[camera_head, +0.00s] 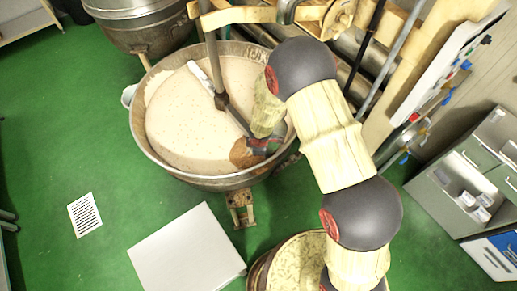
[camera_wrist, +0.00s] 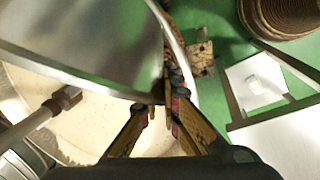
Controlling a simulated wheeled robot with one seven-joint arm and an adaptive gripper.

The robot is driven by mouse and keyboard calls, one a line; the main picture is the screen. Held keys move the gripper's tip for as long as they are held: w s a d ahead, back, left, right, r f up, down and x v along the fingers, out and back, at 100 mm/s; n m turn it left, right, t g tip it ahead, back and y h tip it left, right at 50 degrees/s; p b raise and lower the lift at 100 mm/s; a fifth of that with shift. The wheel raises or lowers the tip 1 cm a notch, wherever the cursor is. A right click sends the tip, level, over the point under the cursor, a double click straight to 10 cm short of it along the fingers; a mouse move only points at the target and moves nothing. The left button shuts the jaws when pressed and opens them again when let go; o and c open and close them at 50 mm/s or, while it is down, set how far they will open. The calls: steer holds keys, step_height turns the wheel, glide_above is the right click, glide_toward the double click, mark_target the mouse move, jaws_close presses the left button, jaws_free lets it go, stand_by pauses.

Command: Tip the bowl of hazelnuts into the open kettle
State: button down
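The open kettle (camera_head: 216,182) is a wide metal vessel at upper centre in the head view, filled with pale, speckled nougat. My gripper (camera_head: 257,146) is low over its near right part, inside the rim. In the wrist view my gripper (camera_wrist: 160,104) pinches the rim of a shiny metal bowl (camera_wrist: 85,40), which fills the upper left and looks tilted. A brown patch of hazelnuts (camera_head: 242,154) shows beside the gripper in the head view. I cannot tell whether they lie in the bowl or on the nougat. The bowl's inside is hidden in the wrist view.
A stirrer shaft (camera_head: 211,60) with arms (camera_head: 237,117) stands in the kettle close to my gripper. A second kettle (camera_head: 140,22) is behind left. A white surface (camera_head: 187,252) and a round container (camera_head: 292,262) are in front. Green floor is free at left.

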steer(key=shift+w+a+r+g+h+p, duration=0.25)
steer(key=shift+a+r+g+h+p, duration=0.35)
steer(key=shift+p, duration=3)
steer(key=p, duration=0.2)
steer(key=h+p, duration=0.1)
steer(key=shift+w+a+r+p, duration=0.2)
steer(key=shift+a+r+p, duration=0.1)
steer(key=shift+p, duration=0.05)
steer(key=shift+w+a, duration=0.1)
steer(key=shift+w+a+f+h+b, duration=0.2)
steer(key=shift+a+h+b, duration=0.1)
steer(key=shift+h, duration=0.2)
steer(key=w+a+n+g+h+b, duration=0.1)
steer(key=w+a+g+h+b, duration=0.2)
steer(key=b, duration=1)
steer(key=a+h, duration=0.2)
steer(key=h, duration=0.1)
steer(key=shift+a+g+h, duration=0.35)
steer(key=shift+g+h, duration=0.05)
steer(key=shift+w+a+h+b, duration=0.2)
steer(key=shift+h+b, duration=0.1)
steer(key=shift+b, duration=0.7)
steer(key=shift+a+g+b, duration=0.25)
steer(key=shift+g+b, duration=0.15)
steer(key=shift+b, duration=0.5)
